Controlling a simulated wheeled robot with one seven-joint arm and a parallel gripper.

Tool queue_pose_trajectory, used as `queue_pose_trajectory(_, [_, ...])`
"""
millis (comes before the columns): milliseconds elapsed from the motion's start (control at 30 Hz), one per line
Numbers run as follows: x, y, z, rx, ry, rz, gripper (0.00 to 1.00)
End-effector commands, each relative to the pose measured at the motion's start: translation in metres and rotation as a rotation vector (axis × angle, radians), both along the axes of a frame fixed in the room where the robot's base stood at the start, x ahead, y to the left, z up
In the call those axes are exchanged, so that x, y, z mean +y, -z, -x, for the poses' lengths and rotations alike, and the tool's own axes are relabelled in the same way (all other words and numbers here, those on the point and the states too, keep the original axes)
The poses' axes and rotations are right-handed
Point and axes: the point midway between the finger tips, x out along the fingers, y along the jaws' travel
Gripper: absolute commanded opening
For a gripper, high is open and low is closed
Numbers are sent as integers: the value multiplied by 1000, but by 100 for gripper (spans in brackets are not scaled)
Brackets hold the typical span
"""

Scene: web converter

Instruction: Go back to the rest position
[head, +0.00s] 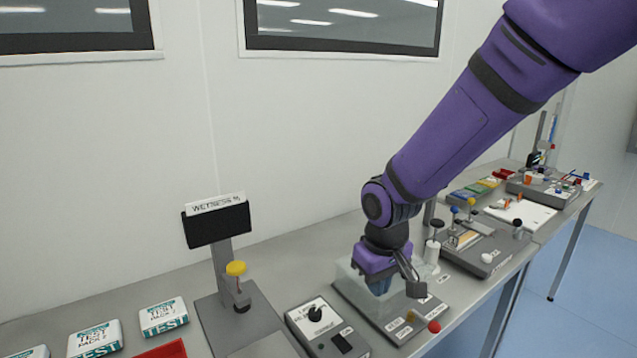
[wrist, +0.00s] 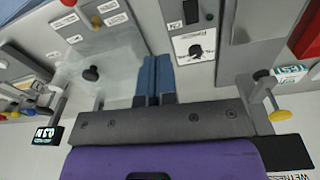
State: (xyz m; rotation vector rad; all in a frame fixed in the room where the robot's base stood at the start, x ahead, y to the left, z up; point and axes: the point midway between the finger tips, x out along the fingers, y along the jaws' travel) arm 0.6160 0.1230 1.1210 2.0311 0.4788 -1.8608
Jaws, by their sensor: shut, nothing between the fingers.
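My gripper (head: 379,288) points down over the grey station with a clear cover (head: 350,285) on the bench. In the wrist view its blue fingers (wrist: 154,68) lie side by side, closed, with nothing between them. The fingertips are partly hidden behind my wrist in the head view. I cannot tell whether they touch anything below. A black knob under the clear cover (wrist: 91,73) shows left of the fingers in the wrist view.
A "WETNESS %" display stand (head: 217,222) with a yellow knob and a dial box (head: 318,318) stand left of my gripper. Test packs (head: 163,317) and a red tray (head: 165,350) lie further left. More stations (head: 487,252) crowd the right; the wall is behind.

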Motion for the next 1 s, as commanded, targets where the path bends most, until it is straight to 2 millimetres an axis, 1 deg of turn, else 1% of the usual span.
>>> queue_pose_trajectory(33, [-13, -18, 2, -24, 25, -7, 0])
queue_pose_trajectory(200, [-51, -65, 16, -81, 102, -22, 0])
queue_pose_trajectory(367, [-85, -103, 37, -134, 176, -38, 0])
queue_pose_trajectory(500, [-113, -132, 61, -179, 238, -52, 0])
queue_pose_trajectory(667, [-142, -158, 92, -232, 308, -69, 0])
queue_pose_trajectory(800, [-162, -176, 123, -278, 368, -86, 0])
queue_pose_trajectory(900, [-174, -186, 144, -311, 407, -98, 0])
queue_pose_trajectory(1000, [-183, -191, 163, -336, 439, -107, 0])
